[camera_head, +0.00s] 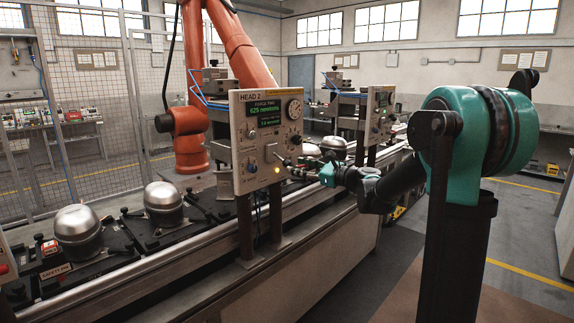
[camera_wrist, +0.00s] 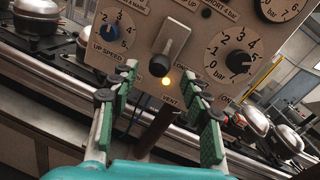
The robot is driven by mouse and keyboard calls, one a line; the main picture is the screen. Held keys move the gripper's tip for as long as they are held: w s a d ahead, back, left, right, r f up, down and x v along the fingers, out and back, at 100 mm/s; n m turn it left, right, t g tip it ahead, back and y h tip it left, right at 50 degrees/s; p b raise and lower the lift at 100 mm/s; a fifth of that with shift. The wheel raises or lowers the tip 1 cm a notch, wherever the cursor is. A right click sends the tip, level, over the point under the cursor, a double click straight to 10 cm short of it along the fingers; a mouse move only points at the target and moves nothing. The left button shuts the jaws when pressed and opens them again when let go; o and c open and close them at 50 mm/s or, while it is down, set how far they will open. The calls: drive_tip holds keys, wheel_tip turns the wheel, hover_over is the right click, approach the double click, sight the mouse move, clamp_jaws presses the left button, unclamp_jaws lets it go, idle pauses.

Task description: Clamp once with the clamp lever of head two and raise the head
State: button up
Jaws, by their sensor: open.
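The head two panel (camera_head: 267,143) is a beige box marked HEAD 2, with green displays, dials and a lit yellow lamp (camera_head: 277,170). It also fills the top of the wrist view (camera_wrist: 150,65). A grey lever (camera_wrist: 172,45) sits between two dials there, above the lit lamp; I take it for the clamp lever. My gripper (camera_wrist: 164,84) is open, one green-padded finger on each side below the lever. Nothing is between the pads, and they look apart from the lever. In the head view my gripper (camera_head: 318,172) is at the panel's lower right, small and partly unclear.
Silver domed compressors (camera_head: 78,224) stand on dark pallets along the conveyor (camera_head: 190,260). A second panel (camera_head: 380,115) stands farther back. An orange robot arm (camera_head: 190,120) rises behind the line.

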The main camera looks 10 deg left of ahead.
sight(290, 164)
drive_tip(key=shift+x, duration=2.75)
drive_tip(key=shift+c, duration=0.3)
clamp_jaws()
